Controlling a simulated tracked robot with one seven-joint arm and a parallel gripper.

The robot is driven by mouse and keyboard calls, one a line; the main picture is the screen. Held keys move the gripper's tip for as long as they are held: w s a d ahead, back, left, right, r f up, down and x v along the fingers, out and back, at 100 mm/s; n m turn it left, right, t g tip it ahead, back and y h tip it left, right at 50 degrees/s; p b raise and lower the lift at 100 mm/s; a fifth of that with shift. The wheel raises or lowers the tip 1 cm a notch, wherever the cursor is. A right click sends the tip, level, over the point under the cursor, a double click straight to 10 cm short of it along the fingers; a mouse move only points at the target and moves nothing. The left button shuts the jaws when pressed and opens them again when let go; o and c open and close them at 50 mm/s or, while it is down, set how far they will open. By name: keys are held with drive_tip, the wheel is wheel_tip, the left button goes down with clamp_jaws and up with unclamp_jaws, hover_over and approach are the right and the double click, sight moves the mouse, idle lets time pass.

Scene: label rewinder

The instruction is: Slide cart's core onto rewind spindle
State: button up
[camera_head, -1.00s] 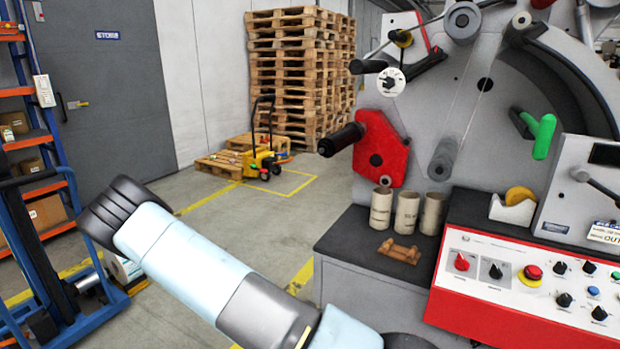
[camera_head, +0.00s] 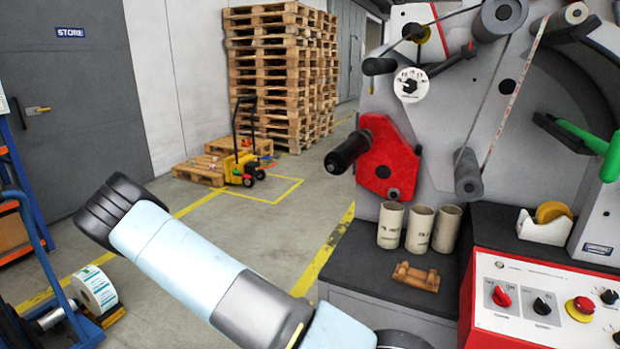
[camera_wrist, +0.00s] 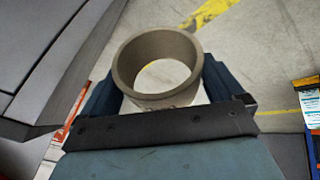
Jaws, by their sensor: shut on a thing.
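A beige cardboard core (camera_wrist: 160,101), a short hollow tube, is in my gripper (camera_wrist: 160,87) in the wrist view. The two dark blue fingers press on its left and right sides, and its open end faces the camera. The core is clear of the machine. In the head view my gripper is out of sight; only my pale blue arm shows. A black spindle (camera_head: 349,153) sticks out toward the left from a red plate (camera_head: 392,165) on the grey machine, and it is bare. It looks like the rewind spindle.
Three beige cores (camera_head: 419,230) stand upright on the machine's dark shelf (camera_head: 360,262), behind a small brown wooden block (camera_head: 416,277). The red-edged control panel (camera_head: 540,305) is at right. A blue cart (camera_head: 45,250) with a label roll (camera_head: 96,289) stands at left. Open floor lies between.

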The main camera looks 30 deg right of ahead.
drive_tip(key=shift+w+d+r, duration=0.1)
drive_tip(key=shift+d+r, duration=0.1)
drive_tip(key=shift+r, duration=0.05)
drive_tip(key=r+m, duration=0.1)
drive_tip(key=r, duration=0.3)
drive_tip(key=w+r+m, duration=0.1)
drive_tip(key=r, duration=0.3)
drive_tip(key=r+m+g, duration=0.1)
drive_tip(key=r, duration=0.3)
drive_tip(key=shift+w+a+h, duration=0.3)
drive_tip(key=shift+w+h, duration=0.05)
drive_tip(key=shift+h, duration=0.05)
drive_tip(key=s+d+r+m+g, duration=0.1)
drive_tip(key=s+d+r+m, duration=0.2)
drive_tip(key=r, duration=1)
drive_tip(key=s+d+r+m+g+h, duration=0.1)
drive_tip(key=s+d+r, duration=0.35)
drive_tip(key=r, duration=0.95)
drive_tip(key=s+d+r+m+g, duration=0.1)
drive_tip(key=s+d+r+m, duration=0.3)
drive_tip(key=r, duration=0.9)
drive_tip(key=shift+w+d+r+n, duration=0.1)
drive_tip(key=shift+w+d+n, duration=0.25)
drive_tip(key=shift+w+d, duration=3.5)
drive_tip(key=shift+w+d+n, duration=0.3)
drive_tip(key=shift+w+d, duration=2.7)
drive_tip(key=shift+d, duration=1.7)
drive_tip(key=shift+w+d+r+n, duration=0.1)
drive_tip(key=shift+w+d+n, duration=0.25)
drive_tip(key=shift+w+d, duration=3.5)
